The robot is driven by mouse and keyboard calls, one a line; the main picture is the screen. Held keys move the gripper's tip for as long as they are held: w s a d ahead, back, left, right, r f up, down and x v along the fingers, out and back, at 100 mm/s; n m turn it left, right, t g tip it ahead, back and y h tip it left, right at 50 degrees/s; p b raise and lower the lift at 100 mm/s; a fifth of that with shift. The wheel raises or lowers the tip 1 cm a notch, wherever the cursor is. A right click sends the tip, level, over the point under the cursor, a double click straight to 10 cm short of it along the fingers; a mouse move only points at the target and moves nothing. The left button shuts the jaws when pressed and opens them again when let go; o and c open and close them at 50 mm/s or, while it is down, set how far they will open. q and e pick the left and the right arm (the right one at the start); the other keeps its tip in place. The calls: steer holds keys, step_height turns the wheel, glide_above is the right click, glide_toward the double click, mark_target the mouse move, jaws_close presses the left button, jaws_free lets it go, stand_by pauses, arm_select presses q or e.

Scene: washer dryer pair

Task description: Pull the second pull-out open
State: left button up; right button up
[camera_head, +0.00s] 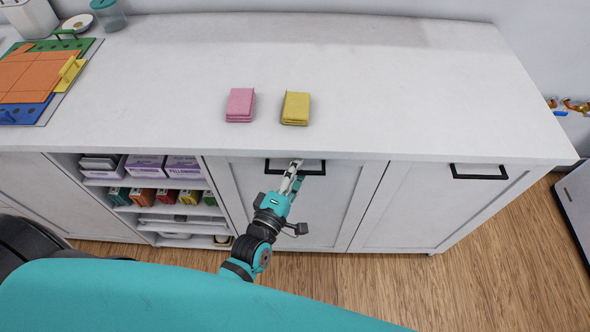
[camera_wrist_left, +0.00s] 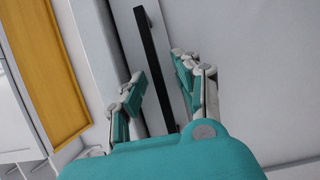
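Two pull-out fronts show under the white counter in the head view: a middle one (camera_head: 335,205) and a right one (camera_head: 425,210). Both look shut. The middle front has a black bar handle (camera_head: 313,174), partly hidden behind my left gripper (camera_head: 294,172). The right front has its own black handle (camera_head: 480,177). In the left wrist view, the black handle (camera_wrist_left: 153,60) runs between the two teal and white fingers of my left gripper (camera_wrist_left: 158,84). The fingers are apart, one on each side of the bar, with gaps visible. My right gripper is not in view.
The counter (camera_head: 400,90) carries a pink folded cloth (camera_head: 240,105), a yellow folded cloth (camera_head: 296,108) and a colourful board (camera_head: 40,85). Open shelves (camera_head: 150,208) with boxes lie left of the middle front. The wooden floor (camera_head: 400,290) before the fronts looks clear.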

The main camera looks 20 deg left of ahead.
arm_select(q)
jaws_close()
stand_by(0.4)
